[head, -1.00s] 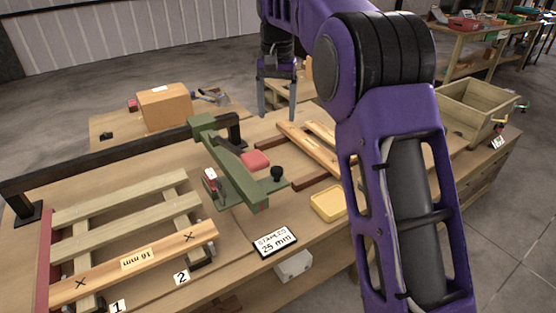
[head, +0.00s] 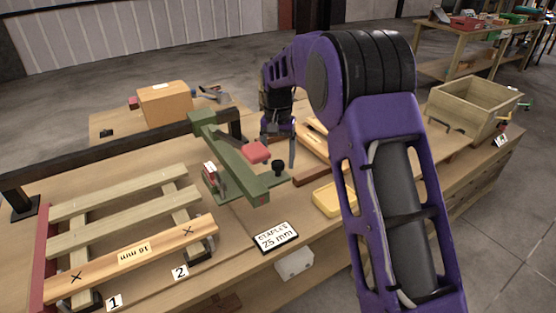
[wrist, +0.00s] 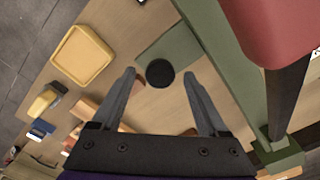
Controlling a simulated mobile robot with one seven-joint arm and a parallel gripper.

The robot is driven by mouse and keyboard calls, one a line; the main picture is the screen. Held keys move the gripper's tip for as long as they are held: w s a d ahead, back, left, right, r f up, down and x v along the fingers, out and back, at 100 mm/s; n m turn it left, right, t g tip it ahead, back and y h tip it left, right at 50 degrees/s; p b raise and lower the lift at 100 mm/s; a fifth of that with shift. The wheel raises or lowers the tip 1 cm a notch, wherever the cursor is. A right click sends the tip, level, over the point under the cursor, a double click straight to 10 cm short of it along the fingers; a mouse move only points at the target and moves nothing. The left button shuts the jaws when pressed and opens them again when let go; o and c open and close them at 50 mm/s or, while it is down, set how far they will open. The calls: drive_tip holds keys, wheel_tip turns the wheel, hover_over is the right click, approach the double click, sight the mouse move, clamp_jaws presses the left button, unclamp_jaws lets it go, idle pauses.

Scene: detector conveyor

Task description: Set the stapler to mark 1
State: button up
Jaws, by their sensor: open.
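The stapler is a green unit (head: 228,155) with a long green arm, a red pad (head: 255,152) and a black knob (head: 278,167) on a green plate at its right side. It stands right of the slatted wooden frame. My gripper (head: 278,150) is open and just above the knob. In the wrist view the knob (wrist: 160,75) lies between my open fingers, and I cannot tell whether they touch it. Mark 1 (head: 114,302) is a white label at the frame's lower left, below an X on the front slat (head: 105,266). Mark 2 (head: 180,273) is to its right.
A dark rail (head: 80,162) runs behind the frame. The green arm (wrist: 225,55) and red pad (wrist: 285,25) are close to my right finger.

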drive_tip(key=shift+f, duration=0.2)
clamp_jaws()
idle(0.3)
idle(1.1)
